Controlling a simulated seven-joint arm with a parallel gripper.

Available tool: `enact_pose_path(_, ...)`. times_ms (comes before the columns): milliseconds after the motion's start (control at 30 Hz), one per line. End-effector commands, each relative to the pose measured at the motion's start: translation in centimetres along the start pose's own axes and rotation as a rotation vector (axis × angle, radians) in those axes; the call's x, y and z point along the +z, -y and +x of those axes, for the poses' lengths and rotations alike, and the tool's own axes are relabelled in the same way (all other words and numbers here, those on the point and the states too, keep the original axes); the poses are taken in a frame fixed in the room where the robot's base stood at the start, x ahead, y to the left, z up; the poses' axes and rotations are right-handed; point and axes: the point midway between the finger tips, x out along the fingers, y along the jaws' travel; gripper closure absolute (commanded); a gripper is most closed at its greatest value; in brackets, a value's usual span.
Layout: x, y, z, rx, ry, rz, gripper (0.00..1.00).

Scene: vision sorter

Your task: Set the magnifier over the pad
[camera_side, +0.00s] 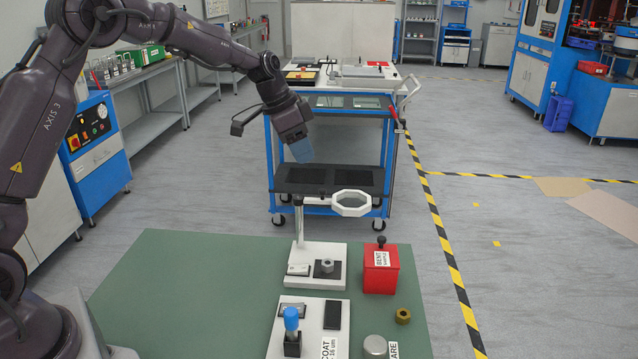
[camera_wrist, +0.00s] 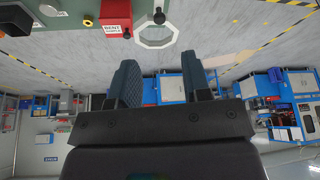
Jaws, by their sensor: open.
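The magnifier (camera_side: 352,203) is a white octagonal ring with a clear lens on an arm from a grey post (camera_side: 299,222). The post rises from a white base. In the side view the ring appears right of the post and beyond the bench's back edge, not over the pad. The black pad (camera_side: 317,274) lies on the white base with a grey nut (camera_side: 327,265) on it. My gripper (camera_side: 302,152) is above and left of the ring, empty and apart from it. In the wrist view its blue fingers (camera_wrist: 159,65) are spread; the magnifier ring (camera_wrist: 155,34) shows beyond them.
A red "BENT SAMPLE" box (camera_side: 380,272) with a black knob stands right of the base. A brass nut (camera_side: 403,316) and metal cylinder (camera_side: 375,346) are nearer. A white coating station (camera_side: 333,346) with a blue-topped piece is in front. A blue cart (camera_side: 269,150) stands behind the bench.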

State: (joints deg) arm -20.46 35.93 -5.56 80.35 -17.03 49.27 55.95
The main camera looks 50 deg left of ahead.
Motion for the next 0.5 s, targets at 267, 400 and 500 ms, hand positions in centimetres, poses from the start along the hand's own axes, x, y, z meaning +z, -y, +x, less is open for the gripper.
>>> enact_pose_path(267,0.0,-0.1,6.0,0.004,0.002,-0.001,0.56)
enact_pose_path(400,0.0,0.0,8.0,0.001,0.001,-0.001,0.56)
enact_pose_path(500,0.0,0.0,8.9,0.000,0.001,-0.002,0.56)
